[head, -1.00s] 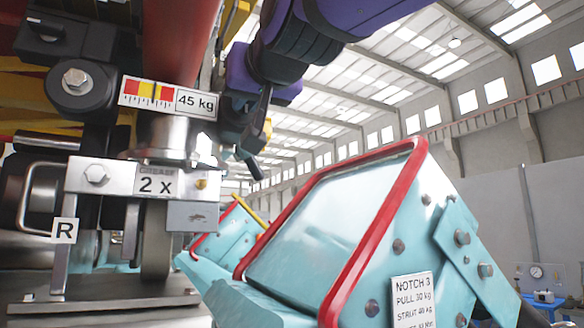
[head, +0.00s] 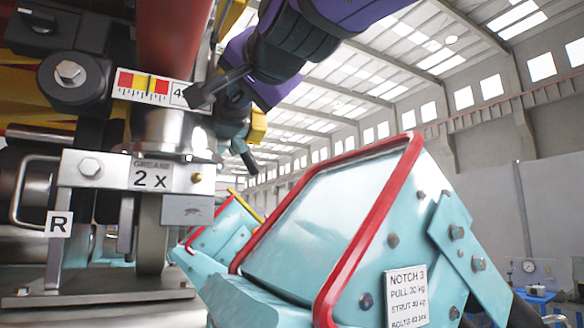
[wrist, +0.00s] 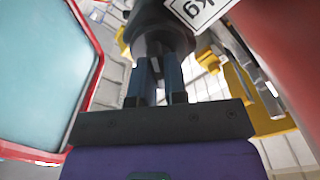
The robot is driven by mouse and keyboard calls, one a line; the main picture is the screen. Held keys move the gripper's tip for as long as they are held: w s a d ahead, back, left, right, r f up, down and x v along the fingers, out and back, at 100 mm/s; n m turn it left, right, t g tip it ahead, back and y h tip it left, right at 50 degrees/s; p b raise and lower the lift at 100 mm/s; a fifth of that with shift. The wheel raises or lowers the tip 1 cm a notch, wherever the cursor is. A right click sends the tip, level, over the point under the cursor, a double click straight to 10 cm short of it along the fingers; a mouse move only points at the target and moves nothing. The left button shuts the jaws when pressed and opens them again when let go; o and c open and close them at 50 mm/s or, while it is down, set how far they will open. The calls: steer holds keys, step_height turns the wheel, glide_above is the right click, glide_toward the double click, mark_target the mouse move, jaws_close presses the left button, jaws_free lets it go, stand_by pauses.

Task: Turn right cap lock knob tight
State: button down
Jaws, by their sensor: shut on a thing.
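A dark round cap lock knob (wrist: 160,28) fills the top middle of the wrist view. My gripper (wrist: 158,68) is shut on it, one finger at each side of its narrow grip part. In the head view, my gripper (head: 228,98) reaches down from the upper right behind the gauge label. The fingertips and the contact are mostly hidden there by dark parts. I cannot tell from these frames how tight the knob is.
A gauge label (head: 152,88) with red and yellow bands sits left of my gripper. Below it is a steel block marked GREASE 2 X (head: 152,176). A teal seat frame with a red rim (head: 345,262) stands close by, right and below. A thin dark lever (head: 244,157) hangs below my gripper.

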steer(key=shift+f+m, duration=0.2)
steer(key=shift+m, duration=4.9)
steer(key=c, duration=1.2)
jaws_free()
steer(key=shift+w, duration=0.1)
steer(key=shift+o, duration=0.2)
steer(key=v, duration=1.1)
steer(key=shift+w+f, duration=0.1)
